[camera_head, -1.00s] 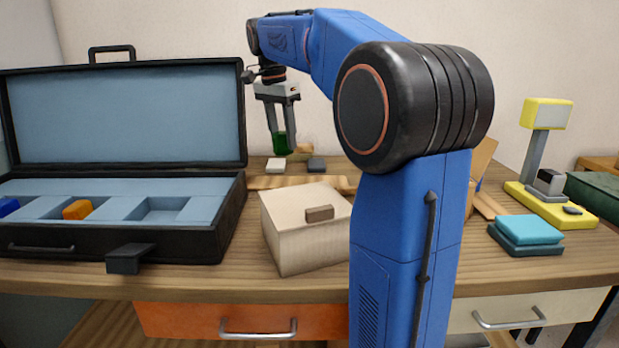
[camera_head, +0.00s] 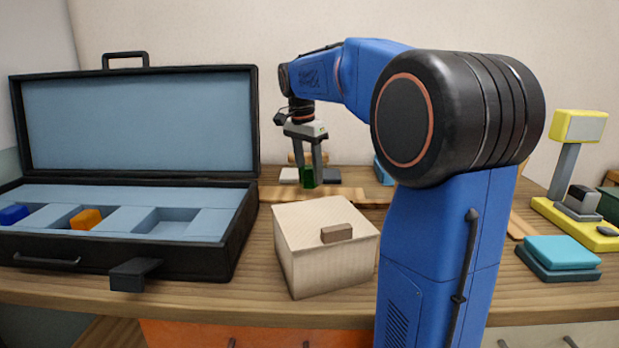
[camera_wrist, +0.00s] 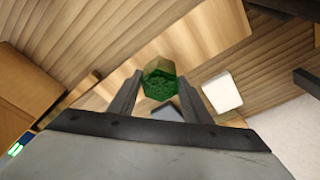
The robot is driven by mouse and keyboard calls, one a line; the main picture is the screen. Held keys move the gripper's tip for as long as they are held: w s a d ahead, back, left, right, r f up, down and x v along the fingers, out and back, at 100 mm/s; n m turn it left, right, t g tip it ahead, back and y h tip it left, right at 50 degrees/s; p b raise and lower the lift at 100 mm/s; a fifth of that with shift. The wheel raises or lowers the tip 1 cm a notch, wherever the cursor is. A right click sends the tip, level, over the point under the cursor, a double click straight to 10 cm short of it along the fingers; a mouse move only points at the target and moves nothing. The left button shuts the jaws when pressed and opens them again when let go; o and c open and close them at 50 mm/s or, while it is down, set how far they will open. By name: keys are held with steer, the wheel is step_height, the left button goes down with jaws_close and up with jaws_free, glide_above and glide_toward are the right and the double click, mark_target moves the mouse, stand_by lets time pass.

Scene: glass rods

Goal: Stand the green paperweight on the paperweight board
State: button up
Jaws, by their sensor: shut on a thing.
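The green paperweight (camera_head: 308,178) is a translucent glass piece held between the fingers of my gripper (camera_head: 312,170), which points down at the back of the table. In the wrist view the green paperweight (camera_wrist: 159,78) sits between the two fingertips of my gripper (camera_wrist: 159,92). A light wooden board (camera_head: 345,196) lies by it; I take this as the paperweight board, and it shows as a pale band in the wrist view (camera_wrist: 195,40). I cannot tell whether the paperweight touches anything below.
A white block (camera_head: 289,176) and a dark grey block (camera_head: 328,176) flank the paperweight. A cream box (camera_head: 325,260) stands in front. An open black case (camera_head: 130,255) fills the left. Teal pads (camera_head: 557,255) and a yellow device (camera_head: 575,220) stand right.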

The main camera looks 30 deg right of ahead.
mark_target(304, 169)
steer(key=shift+f, duration=1.05)
steer(key=shift+f, duration=0.1)
steer(key=o, duration=1.3)
steer(key=shift+c, duration=0.2)
steer(key=r, duration=0.4)
steer(key=a+r, duration=0.1)
steer(key=r, duration=0.7)
steer(key=shift+s+a, duration=0.2)
steer(key=shift+a, duration=0.2)
